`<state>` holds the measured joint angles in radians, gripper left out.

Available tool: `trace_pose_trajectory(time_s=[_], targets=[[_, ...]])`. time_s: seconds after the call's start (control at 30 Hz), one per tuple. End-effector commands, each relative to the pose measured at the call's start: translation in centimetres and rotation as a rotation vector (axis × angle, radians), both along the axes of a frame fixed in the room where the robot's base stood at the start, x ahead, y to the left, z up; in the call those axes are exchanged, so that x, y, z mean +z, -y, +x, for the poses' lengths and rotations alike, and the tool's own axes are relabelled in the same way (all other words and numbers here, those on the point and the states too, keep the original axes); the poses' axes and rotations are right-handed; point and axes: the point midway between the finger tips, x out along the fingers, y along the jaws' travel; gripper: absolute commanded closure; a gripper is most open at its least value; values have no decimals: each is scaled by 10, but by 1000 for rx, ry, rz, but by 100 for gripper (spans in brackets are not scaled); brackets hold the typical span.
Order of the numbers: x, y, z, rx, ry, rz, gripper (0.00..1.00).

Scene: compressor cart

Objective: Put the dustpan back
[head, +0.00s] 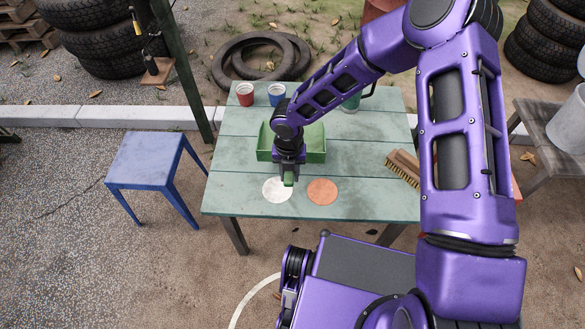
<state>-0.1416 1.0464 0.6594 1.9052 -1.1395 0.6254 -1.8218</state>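The green dustpan (315,147) looks like a shallow open tray with a raised front wall, on the middle of the pale green table (236,180). My gripper (289,172) points down at its front side, in front of the wall. A green piece, perhaps the dustpan's handle, shows at my fingertips. The wrist hides part of the dustpan, and I cannot tell whether the fingers are closed on it. A white disc (276,190) and an orange disc (322,191) lie flat at the table's front.
A wooden brush (403,168) lies at the table's right, partly behind my arm. A red cup (245,94), a blue cup (276,94) and a green vessel (351,103) stand at the back edge. A blue stool (146,160) stands left of the table.

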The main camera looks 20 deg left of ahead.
Motion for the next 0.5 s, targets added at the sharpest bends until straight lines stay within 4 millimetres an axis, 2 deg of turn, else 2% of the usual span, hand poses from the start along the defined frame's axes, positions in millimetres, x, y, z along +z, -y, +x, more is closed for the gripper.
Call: trace_pose_trajectory(time_s=[0.03, 0.1, 0.37, 0.5], targets=[[-14, 0, -1, -1, -3, -1, 100], [-27, 0, 0, -3, -2, 0, 100], [-49, 0, 0, -6, 0, 1, 100], [-70, 1, 0, -7, -2, 1, 100]])
